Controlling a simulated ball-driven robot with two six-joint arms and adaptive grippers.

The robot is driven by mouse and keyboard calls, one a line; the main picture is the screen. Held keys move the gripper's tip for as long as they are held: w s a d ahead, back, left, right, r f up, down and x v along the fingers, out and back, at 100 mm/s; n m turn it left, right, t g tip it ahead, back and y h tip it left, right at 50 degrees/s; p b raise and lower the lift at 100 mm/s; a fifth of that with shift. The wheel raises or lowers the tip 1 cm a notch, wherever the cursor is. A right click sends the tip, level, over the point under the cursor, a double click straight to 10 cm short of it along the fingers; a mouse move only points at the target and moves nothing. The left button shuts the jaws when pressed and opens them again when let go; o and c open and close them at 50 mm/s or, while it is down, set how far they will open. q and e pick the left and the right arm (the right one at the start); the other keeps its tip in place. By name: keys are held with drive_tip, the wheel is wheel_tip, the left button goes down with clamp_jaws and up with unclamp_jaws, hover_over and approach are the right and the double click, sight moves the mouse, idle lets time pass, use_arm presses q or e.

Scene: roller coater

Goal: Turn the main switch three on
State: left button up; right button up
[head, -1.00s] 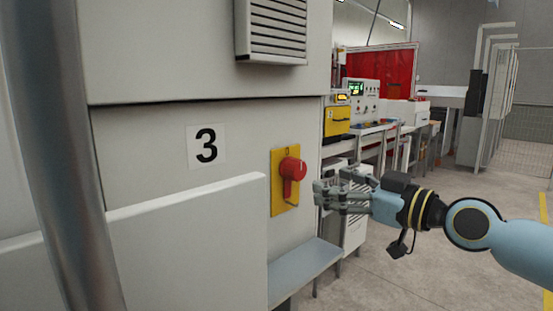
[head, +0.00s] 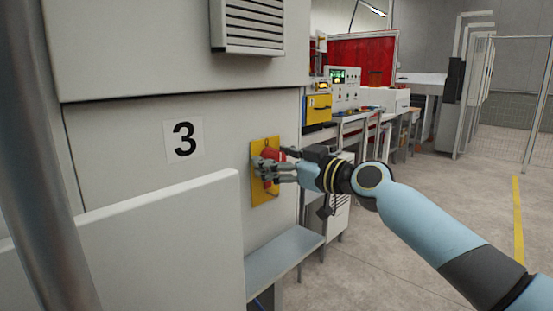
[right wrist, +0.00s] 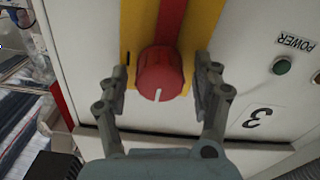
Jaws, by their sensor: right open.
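The main switch is a red rotary knob (head: 272,154) on a yellow plate (head: 262,198), fixed to the grey cabinet panel right of the "3" label (head: 184,140). My right gripper (head: 266,168) is at the knob and partly covers it in the head view. In the right wrist view the red knob (right wrist: 160,80) lies between the two open fingers of my right gripper (right wrist: 161,72), with a gap on each side. A white mark shows on the knob's front. My left gripper is not in view.
A grey ledge (head: 284,256) juts out below the switch. A vertical metal pole (head: 45,160) stands close on the left. In the right wrist view a green button (right wrist: 282,66) sits by a "POWER" label. Benches stand behind; the floor at right is clear.

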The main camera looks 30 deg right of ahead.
drive_tip(key=c, duration=1.2)
